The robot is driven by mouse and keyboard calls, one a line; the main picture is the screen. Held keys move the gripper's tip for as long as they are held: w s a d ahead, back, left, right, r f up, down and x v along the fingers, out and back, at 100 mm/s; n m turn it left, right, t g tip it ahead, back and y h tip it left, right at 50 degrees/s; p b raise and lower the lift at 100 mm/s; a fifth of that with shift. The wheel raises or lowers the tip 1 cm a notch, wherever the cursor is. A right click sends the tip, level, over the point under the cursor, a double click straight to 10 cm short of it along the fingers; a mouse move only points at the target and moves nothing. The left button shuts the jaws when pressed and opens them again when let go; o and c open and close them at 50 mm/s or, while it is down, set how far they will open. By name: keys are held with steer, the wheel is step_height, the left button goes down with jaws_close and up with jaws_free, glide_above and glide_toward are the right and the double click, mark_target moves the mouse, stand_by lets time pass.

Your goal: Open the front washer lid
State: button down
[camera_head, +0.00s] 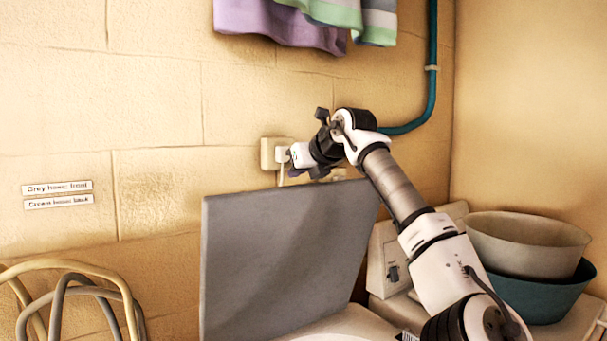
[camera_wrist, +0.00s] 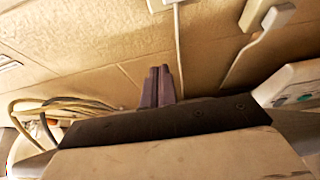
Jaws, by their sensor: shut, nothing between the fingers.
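The washer lid (camera_head: 280,265) is a flat grey panel. In the head view it stands raised, nearly upright, close to the wall, above the white top of the washer (camera_head: 345,325). My gripper (camera_head: 320,170) is just above and behind the lid's top edge, by the wall; its fingertips are partly hidden there. In the wrist view my gripper (camera_wrist: 158,86) shows its two fingers closed together and empty. A dark edge and a pale surface fill the lower part of that view; I cannot tell whether they touch the fingers.
A wall socket (camera_head: 275,153) is beside my gripper. Two stacked basins (camera_head: 525,243) stand at right, near a control panel (camera_head: 392,262). Cream and grey hoses (camera_head: 75,268) loop at left under two hose labels (camera_head: 58,194). Cloths (camera_head: 330,20) hang above beside a teal pipe (camera_head: 432,60).

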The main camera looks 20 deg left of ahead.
steer(key=shift+w, duration=0.1)
stand_by(0.4)
steer(key=b+v, duration=0.3)
steer(key=v, duration=1)
steer(key=shift+s+d+r+b, duration=0.15)
steer(key=shift+s+r+b, duration=0.1)
steer(key=shift+b, duration=0.15)
